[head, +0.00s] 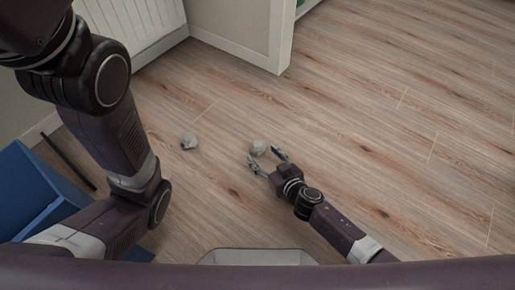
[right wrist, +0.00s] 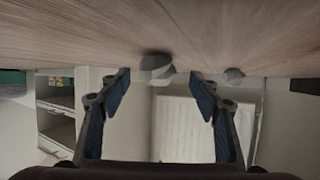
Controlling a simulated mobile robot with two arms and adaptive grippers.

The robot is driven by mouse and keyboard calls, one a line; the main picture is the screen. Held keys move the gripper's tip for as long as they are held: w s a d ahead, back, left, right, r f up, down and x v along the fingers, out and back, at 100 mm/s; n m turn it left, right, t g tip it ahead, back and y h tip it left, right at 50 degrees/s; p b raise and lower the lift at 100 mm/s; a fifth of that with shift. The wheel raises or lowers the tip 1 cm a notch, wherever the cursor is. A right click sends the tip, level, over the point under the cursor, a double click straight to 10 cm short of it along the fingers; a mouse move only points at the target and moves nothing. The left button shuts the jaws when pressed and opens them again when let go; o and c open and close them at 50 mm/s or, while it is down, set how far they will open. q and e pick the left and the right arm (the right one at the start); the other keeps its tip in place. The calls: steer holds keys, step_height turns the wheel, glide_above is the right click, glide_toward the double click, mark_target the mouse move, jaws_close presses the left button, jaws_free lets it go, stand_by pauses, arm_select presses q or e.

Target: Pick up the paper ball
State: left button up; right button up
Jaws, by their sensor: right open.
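A crumpled grey-white paper ball (head: 258,147) lies on the wooden floor near the middle of the head view. My right gripper (head: 265,157) is open and low over the floor, with its fingertips close to this ball. In the right wrist view the ball (right wrist: 156,66) shows between the two open fingers (right wrist: 163,85), seemingly just past their tips; I cannot tell if they touch it. A second similar ball (head: 189,142) lies to the left on the floor and also shows in the right wrist view (right wrist: 233,74). My left arm crosses the left side; its gripper is out of view.
A blue box-like object (head: 30,190) stands at the lower left, with a thin dark bar (head: 70,160) beside it. A white radiator (head: 130,22) and a wall end (head: 275,45) are at the back. The floor to the right is clear.

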mark_target(261, 152)
steer(key=b+x, duration=0.1)
steer(key=x, duration=0.1)
steer(key=b+x, duration=0.1)
steer(key=shift+w+f, duration=0.3)
steer(key=shift+f, duration=0.05)
steer(key=shift+w+a, duration=0.1)
steer(key=shift+w, duration=0.15)
steer(key=c, duration=0.9)
